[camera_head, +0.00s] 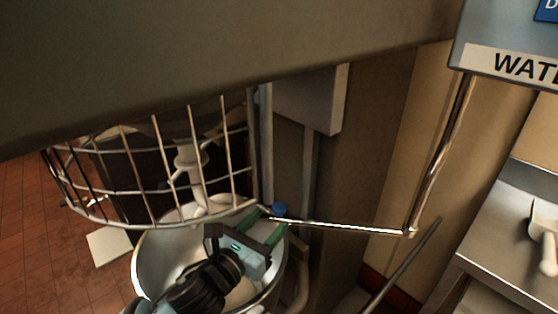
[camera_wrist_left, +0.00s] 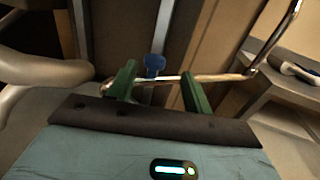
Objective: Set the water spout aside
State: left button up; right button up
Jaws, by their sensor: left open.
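The water spout (camera_head: 340,226) is a thin chrome pipe. It drops from the box labelled "WAT…" (camera_head: 510,68), bends at a low elbow and runs left to the mixing bowl's rim. My left gripper (camera_head: 264,227) is open, its green fingers at the spout's free end above the bowl's right edge. In the left wrist view the spout (camera_wrist_left: 222,78) runs across behind the two green fingers (camera_wrist_left: 158,76); I cannot tell whether it lies between them. A blue knob (camera_wrist_left: 154,65) shows just beyond the spout. My right gripper is not in view.
The steel mixing bowl (camera_head: 148,262) stands under the wire guard (camera_head: 150,190) of the mixer. A steel counter (camera_head: 490,240) with a white scoop (camera_head: 545,236) is at the right. A dark rod (camera_head: 405,262) slants below the spout's elbow.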

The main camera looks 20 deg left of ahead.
aim_at(280, 211)
pick_arm(q)
jog(key=shift+w+d, duration=0.15)
jog(key=shift+w, duration=0.4)
jog(key=x, duration=0.6)
jog(key=shift+w+d, duration=0.1)
jog(key=shift+w, duration=0.25)
jog(key=shift+s+d, duration=0.1)
jog(key=shift+s, duration=0.05)
grip_shut()
